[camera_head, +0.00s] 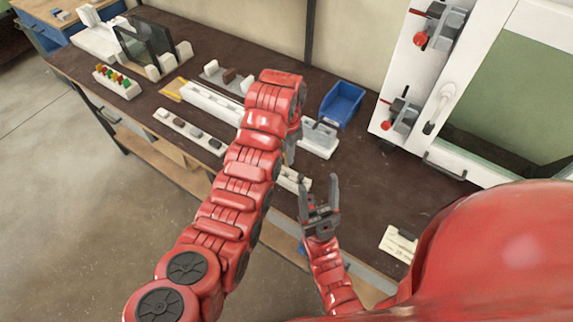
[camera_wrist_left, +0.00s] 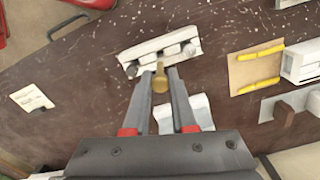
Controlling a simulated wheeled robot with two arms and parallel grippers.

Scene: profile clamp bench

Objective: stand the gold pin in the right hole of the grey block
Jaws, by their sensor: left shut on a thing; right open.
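My left gripper (camera_head: 290,158) points down near the middle of the bench. In the left wrist view its fingers (camera_wrist_left: 160,84) are shut on the gold pin (camera_wrist_left: 160,78). The pin is over the near edge of a white holder (camera_wrist_left: 138,54) with grey round pieces in it; I cannot tell whether it touches. In the head view the pin is hidden. A grey block (camera_head: 320,134) on a pale base stands beyond the left gripper, partly hidden by it; its holes are not discernible. My right gripper (camera_head: 320,196) is open and empty at the bench's front side.
A blue bin (camera_head: 342,103) stands behind the grey block. A long pale strip (camera_head: 190,133) with dark pieces and a white profile (camera_head: 208,103) lie to the left. A card (camera_head: 397,243) lies at the right. The bench right of the bin is clear.

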